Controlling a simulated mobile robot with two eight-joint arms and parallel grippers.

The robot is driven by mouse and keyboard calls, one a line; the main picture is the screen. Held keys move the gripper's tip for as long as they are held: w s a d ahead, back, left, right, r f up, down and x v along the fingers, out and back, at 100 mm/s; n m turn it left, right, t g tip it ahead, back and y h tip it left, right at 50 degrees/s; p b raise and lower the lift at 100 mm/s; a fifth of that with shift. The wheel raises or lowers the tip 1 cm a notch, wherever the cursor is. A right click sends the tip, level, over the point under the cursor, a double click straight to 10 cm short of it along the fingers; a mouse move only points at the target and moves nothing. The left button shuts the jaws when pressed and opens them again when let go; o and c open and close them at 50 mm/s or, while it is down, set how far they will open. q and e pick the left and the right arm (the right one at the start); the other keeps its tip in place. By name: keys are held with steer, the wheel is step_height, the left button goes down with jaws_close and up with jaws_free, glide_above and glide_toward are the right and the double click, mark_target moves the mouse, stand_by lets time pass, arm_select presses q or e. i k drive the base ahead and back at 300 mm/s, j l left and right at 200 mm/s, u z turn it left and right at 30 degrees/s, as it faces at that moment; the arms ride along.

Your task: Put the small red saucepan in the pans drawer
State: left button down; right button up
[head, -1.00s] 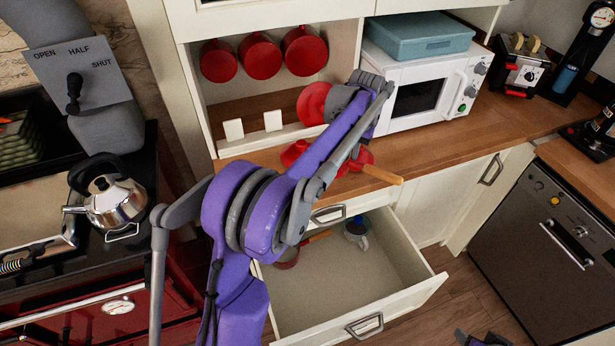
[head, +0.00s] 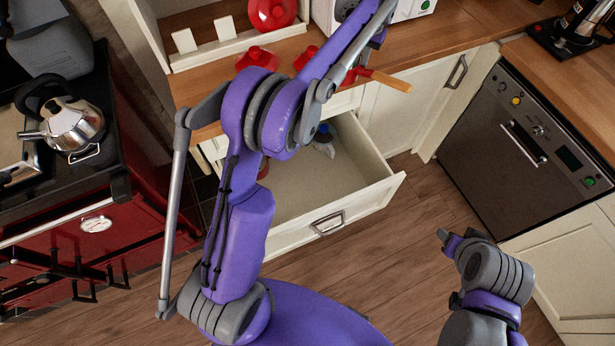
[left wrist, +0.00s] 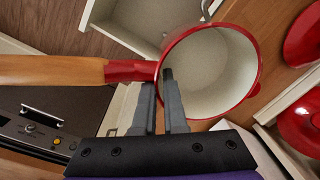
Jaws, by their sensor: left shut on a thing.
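The small red saucepan has a pale inside and a wooden handle; it fills the middle of the left wrist view (left wrist: 200,70). My left gripper (left wrist: 159,88) is shut on its wall beside the handle, one finger inside the pan. In the head view my left arm hides most of the pan; its wooden handle (head: 390,82) sticks out near the counter's front edge. The pans drawer (head: 350,205) is pulled open below the counter; part of it shows in the left wrist view (left wrist: 125,30). My right gripper (head: 452,243) is low at the right, its jaws unclear.
Red lids (head: 256,58) sit on the wooden counter (head: 435,50). The drawer's middle is clear. A kettle (head: 70,125) stands on the stove at left.

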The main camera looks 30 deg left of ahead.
mark_target(305, 205)
steer(key=i+l, duration=0.1)
steer(key=l, duration=0.5)
steer(key=i+l, duration=0.15)
steer(key=l, duration=0.15)
steer(key=l+u, duration=0.25)
steer(key=u, duration=0.15)
steer(key=i+l+u, duration=0.1)
steer(key=l+u, duration=0.3)
steer(key=i+u, duration=0.15)
steer(key=u, duration=0.3)
